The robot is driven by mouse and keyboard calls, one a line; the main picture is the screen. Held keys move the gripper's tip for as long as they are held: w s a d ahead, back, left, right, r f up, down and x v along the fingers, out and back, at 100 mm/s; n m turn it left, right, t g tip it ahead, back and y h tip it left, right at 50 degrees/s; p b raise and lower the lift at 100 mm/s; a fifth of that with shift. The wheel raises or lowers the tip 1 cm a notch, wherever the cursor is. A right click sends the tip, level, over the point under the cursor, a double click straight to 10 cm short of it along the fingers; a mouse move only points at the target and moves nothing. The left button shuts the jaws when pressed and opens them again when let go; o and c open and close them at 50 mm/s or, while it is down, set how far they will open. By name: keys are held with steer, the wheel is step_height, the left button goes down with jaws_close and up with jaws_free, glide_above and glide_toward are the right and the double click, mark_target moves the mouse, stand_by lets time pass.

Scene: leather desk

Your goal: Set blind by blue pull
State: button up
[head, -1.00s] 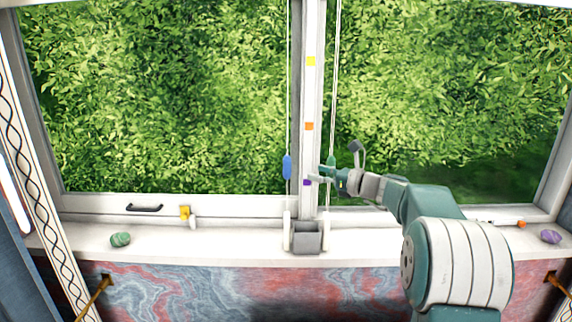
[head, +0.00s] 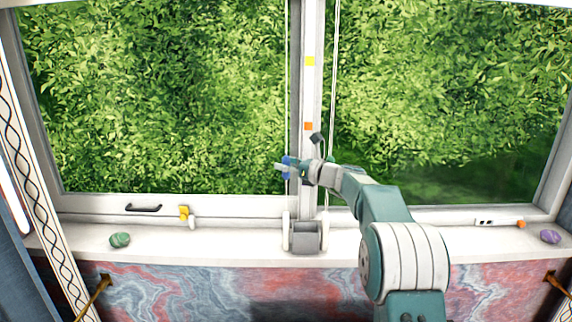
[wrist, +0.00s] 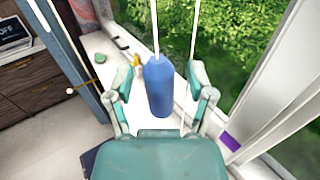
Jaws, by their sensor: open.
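The blue pull (wrist: 159,88) hangs on a white cord and shows large in the wrist view, between the two open fingers of my gripper (wrist: 163,92). A gap shows on each side of it in that view. In the head view the blue pull (head: 287,161) is partly covered by my gripper (head: 284,168), which reaches it from the right in front of the centre post. The blind itself cannot be made out.
The centre post (head: 311,88) carries a yellow and an orange square; a purple square (wrist: 230,142) shows in the wrist view. A grey block (head: 306,238) stands on the sill below. A green stone (head: 120,240) and a purple stone (head: 550,237) lie on the sill.

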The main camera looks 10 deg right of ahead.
jaws_close()
steer(key=shift+r, duration=0.15)
step_height(320, 180, up, 18)
stand_by(0.9)
stand_by(0.5)
jaws_free()
steer(key=shift+w, duration=0.1)
